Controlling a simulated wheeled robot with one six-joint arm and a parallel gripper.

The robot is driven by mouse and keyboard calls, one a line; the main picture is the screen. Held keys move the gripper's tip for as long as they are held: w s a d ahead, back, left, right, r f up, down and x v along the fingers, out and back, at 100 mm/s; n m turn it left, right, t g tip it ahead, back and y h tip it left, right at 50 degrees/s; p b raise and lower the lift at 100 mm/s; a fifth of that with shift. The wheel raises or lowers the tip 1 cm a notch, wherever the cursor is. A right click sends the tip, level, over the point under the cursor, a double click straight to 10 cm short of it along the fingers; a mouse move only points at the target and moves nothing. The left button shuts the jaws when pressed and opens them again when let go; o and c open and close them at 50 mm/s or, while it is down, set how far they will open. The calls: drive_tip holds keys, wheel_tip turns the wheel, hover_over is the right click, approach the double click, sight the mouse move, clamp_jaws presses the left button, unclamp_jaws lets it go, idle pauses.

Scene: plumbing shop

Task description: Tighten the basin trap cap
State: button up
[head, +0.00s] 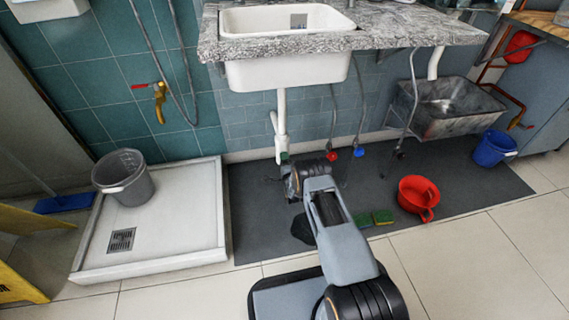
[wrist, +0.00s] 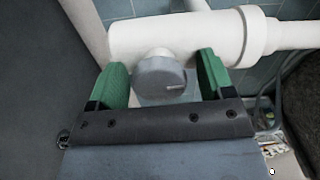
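The basin trap is a white pipe (wrist: 195,35) that runs across the top of the wrist view. Its round grey cap (wrist: 160,78) faces my gripper and has a light line on its right side. My gripper (wrist: 163,75) is open, with one green finger on each side of the cap and a gap on both sides. In the head view, the white drain pipe (head: 281,115) hangs under the white basin (head: 285,70). My gripper (head: 285,158) is at the pipe's lower end there, and my arm hides the cap.
A red pot (head: 417,195) and sponges (head: 373,218) lie on the dark mat (head: 258,225) right of my arm. A blue bucket (head: 492,148) and metal sink (head: 450,105) are farther right. A grey bucket (head: 123,175) stands in the white shower tray (head: 170,225) at left.

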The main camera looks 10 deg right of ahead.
drive_tip(key=shift+s, duration=0.1)
drive_tip(key=s+p, duration=0.6)
drive_tip(key=s, duration=0.7)
drive_tip(key=shift+s, duration=0.35)
